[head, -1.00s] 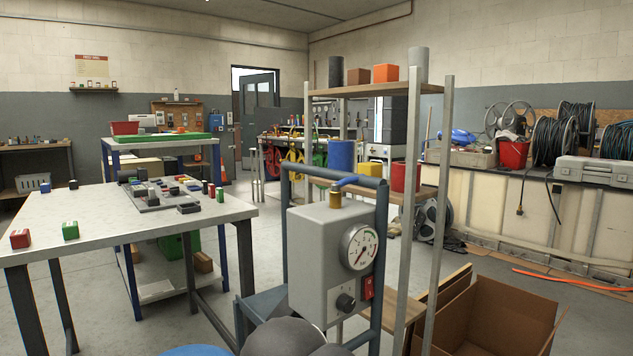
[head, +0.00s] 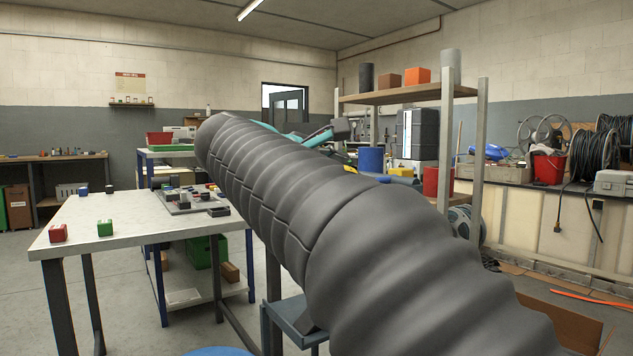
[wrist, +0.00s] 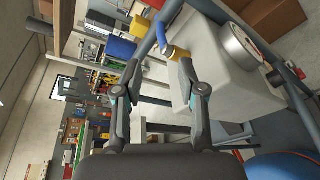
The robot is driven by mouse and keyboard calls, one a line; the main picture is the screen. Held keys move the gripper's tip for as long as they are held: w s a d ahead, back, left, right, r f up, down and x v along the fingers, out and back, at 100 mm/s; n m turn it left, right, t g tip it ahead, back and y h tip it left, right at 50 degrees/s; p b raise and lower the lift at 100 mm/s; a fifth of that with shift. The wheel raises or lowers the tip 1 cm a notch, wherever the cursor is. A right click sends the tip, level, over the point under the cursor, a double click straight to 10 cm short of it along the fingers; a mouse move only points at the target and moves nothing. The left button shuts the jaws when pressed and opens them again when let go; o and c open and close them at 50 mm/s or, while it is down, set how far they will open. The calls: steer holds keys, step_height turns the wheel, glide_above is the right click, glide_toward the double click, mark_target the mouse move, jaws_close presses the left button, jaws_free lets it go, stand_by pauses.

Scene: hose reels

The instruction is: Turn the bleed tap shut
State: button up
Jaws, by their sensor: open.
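The bleed tap has a brass body (wrist: 178,53) and a blue lever (wrist: 178,22). It sits on the grey box (wrist: 215,65) with the round gauge (wrist: 240,46), in the upper middle of the wrist view. My gripper (wrist: 160,68) is open, with nothing between its fingers. Its right fingertip shows right beside the brass body; I cannot tell whether they touch. The lever lies beyond the fingertips. In the head view my arm hides the box and tap, and part of my gripper (head: 325,135) shows past the arm.
A slate-blue tube frame (wrist: 146,48) runs close by the box. A tall shelf (head: 395,93) stands to the right in the head view. A white-topped table (head: 130,220) with several small blocks stands to the left. An open cardboard box (head: 560,325) is at lower right.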

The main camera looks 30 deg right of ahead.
steer(key=x, duration=1.2)
steer(key=shift+d+f, duration=0.2)
steer(key=shift+d, duration=0.05)
jaws_close()
